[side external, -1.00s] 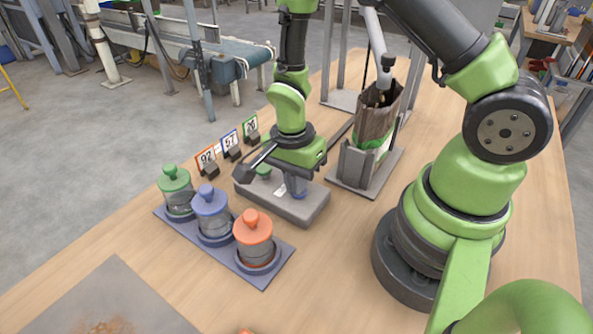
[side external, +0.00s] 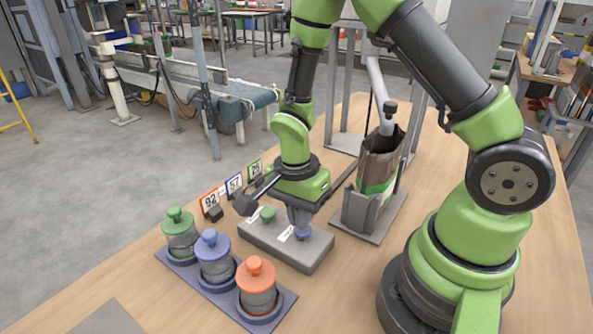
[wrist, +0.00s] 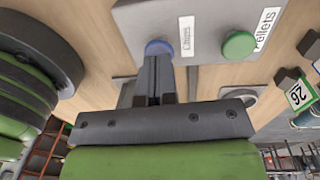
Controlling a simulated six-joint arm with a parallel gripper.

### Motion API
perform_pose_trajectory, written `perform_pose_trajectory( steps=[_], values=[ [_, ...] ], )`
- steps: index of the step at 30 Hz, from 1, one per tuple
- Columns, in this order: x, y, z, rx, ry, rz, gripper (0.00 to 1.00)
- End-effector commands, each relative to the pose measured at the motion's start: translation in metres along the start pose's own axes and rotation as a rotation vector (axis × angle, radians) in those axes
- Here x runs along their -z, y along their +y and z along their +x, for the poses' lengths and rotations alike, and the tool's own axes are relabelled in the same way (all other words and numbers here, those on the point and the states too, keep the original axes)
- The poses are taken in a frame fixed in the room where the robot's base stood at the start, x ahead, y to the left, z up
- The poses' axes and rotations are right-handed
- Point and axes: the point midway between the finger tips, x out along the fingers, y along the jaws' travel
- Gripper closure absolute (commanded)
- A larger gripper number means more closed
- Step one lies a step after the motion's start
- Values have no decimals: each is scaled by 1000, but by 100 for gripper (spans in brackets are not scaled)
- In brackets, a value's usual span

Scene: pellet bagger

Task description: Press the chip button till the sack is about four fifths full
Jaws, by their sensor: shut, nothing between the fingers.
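The chip button (wrist: 158,47) is blue, with a "Chips" label beside it, on a grey button box (side external: 262,236). My gripper (wrist: 155,92) is shut and empty, with its fingertips at the blue button; it points down over it in the side view (side external: 301,222). I cannot tell whether the button is pressed in. A green button (wrist: 238,45) labelled "Pellets" sits beside it. The brown sack (side external: 377,165) with a green band stands open in a grey holder (side external: 358,212) under a spout (side external: 387,118). Its inside is dark and the fill level cannot be read.
Jars with green (side external: 180,236), blue (side external: 214,257) and orange (side external: 257,288) lids stand in a tray on the near left. Number cards 92 (side external: 211,201), 57 (side external: 234,184) and 26 (side external: 254,168) stand behind the button box. A conveyor (side external: 200,85) is beyond the table.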

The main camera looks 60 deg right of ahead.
Motion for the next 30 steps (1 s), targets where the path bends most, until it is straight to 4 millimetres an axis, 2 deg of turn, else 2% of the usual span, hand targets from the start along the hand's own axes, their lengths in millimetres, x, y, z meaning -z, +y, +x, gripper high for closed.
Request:
perform_pose_trajectory(
  steps=[9,15,21,30],
  values=[
    [0,-3,-73,17,0,-3,100],
    [0,-2,-103,12,0,-2,100],
    [0,-1,-113,9,0,-3,100],
    [0,-1,-114,9,0,-3,100]
  ],
)
